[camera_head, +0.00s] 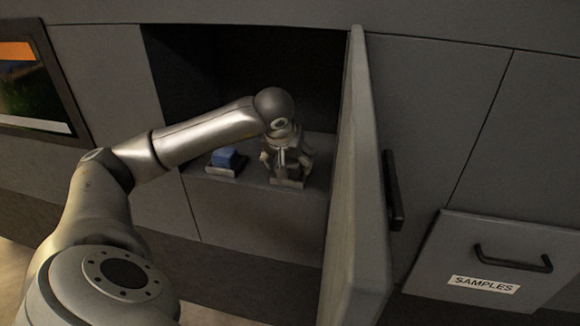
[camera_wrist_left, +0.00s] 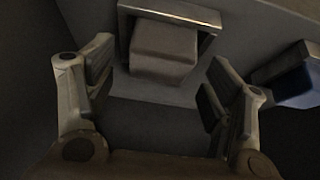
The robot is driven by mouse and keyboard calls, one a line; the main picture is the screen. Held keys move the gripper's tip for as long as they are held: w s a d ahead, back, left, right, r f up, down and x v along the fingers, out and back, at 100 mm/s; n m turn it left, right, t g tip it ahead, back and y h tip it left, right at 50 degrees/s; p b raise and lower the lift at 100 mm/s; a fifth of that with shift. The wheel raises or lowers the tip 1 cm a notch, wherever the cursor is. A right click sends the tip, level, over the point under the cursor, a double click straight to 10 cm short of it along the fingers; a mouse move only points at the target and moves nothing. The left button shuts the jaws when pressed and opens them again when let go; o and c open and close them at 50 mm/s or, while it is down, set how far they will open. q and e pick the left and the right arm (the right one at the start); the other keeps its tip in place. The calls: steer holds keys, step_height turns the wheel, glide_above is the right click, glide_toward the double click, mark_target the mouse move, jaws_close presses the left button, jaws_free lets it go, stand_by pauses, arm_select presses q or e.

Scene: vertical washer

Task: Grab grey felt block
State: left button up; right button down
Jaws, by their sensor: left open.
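The grey felt block (camera_wrist_left: 165,50) shows in the left wrist view at the top centre, against a light-edged square tray or frame (camera_wrist_left: 185,11). My left gripper (camera_wrist_left: 153,95) is open, with one finger pair on each side of the view and the block ahead between them, with no contact visible. In the head view my left gripper (camera_head: 284,165) reaches into the open cabinet, over the spot where a tray edge (camera_head: 287,184) shows. The gripper mostly hides the block there. My right gripper is not in view.
A blue block (camera_head: 225,157) sits on a tray to the left inside the cabinet; it also shows in the left wrist view (camera_wrist_left: 294,88) at the right. The open cabinet door (camera_head: 358,200) stands close to the right of my arm. A drawer labelled SAMPLES (camera_head: 490,262) is at lower right.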

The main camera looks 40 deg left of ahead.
arm_select(q)
steer(key=shift+w+a+f, duration=0.1)
steer(key=shift+w+f, duration=0.05)
steer(key=shift+f, duration=0.15)
steer(key=c, duration=1)
steer(key=shift+r, duration=0.1)
steer(key=shift+c, duration=0.2)
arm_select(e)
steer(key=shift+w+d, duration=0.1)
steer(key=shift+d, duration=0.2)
arm_select(q)
steer(key=shift+r, duration=0.1)
